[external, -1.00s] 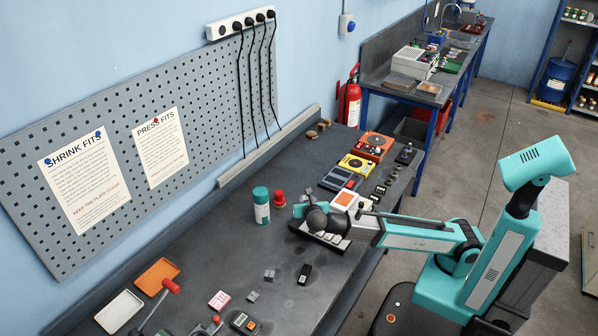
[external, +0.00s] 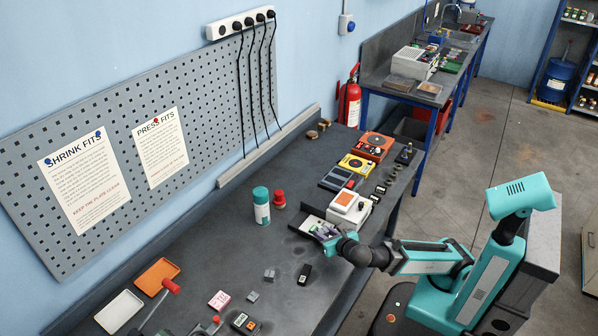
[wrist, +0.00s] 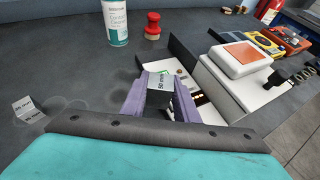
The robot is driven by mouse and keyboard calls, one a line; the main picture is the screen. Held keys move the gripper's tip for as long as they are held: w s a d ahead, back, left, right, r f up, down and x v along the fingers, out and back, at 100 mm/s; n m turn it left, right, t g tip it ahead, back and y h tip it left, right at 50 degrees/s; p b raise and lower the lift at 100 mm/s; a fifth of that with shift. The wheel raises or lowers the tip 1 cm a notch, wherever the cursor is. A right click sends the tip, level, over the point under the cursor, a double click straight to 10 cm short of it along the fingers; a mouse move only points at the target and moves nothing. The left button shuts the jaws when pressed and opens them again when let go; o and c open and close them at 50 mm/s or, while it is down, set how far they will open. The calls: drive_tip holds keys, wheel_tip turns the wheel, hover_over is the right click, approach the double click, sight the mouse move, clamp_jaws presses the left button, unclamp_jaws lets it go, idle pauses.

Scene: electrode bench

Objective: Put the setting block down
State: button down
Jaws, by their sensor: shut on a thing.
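The setting block (wrist: 160,82) is a dark block with a white label, apparently marked 50 mm, in the wrist view. My gripper (wrist: 160,90) has its purple fingers shut on both sides of it. The gripper also shows in the external view (external: 327,232), at the open end of a white device (external: 350,207) with an orange top panel. The block is over or inside the device's dark-walled tray (wrist: 181,50); I cannot tell whether it touches the floor. My fingers hide its lower part.
Small grey labelled blocks (external: 269,274) and a black block (external: 304,274) lie on the bench to the left. A teal-capped bottle (external: 261,206) and a red stamp-like object (external: 279,199) stand behind. Open bench lies between them.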

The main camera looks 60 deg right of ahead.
drive_tip(key=s, duration=0.1)
drive_tip(key=s+f+b, duration=0.1)
drive_tip(key=s+a+n+y+b, duration=0.1)
drive_tip(key=shift+s+f, duration=0.15)
drive_tip(key=shift+f, duration=0.15)
drive_tip(key=shift+s+a+t+b, duration=0.3)
drive_tip(key=shift+s+b, duration=0.15)
drive_tip(key=shift+s, duration=0.1)
drive_tip(key=shift+w, duration=0.1)
drive_tip(key=shift+w+a+r+p, duration=0.1)
drive_tip(key=shift+w+a+p, duration=0.15)
drive_tip(key=shift+p, duration=0.55)
drive_tip(key=p, duration=0.1)
drive_tip(key=w+p, duration=0.1)
drive_tip(key=shift+w+a+p, duration=0.3)
drive_tip(key=shift+a+p, duration=0.1)
drive_tip(key=shift+w+a+f+p, duration=0.1)
drive_tip(key=shift+w+a+p, duration=0.3)
drive_tip(key=shift+w+p, duration=0.15)
drive_tip(key=shift+w+a+f+p, duration=0.1)
drive_tip(key=shift+w+a+p, duration=0.3)
drive_tip(key=shift+w, duration=0.25)
drive_tip(key=shift+w+p, duration=0.1)
drive_tip(key=shift+p, duration=0.55)
drive_tip(key=w+p, duration=0.1)
drive_tip(key=p, duration=0.3)
drive_tip(key=shift+a, duration=0.35)
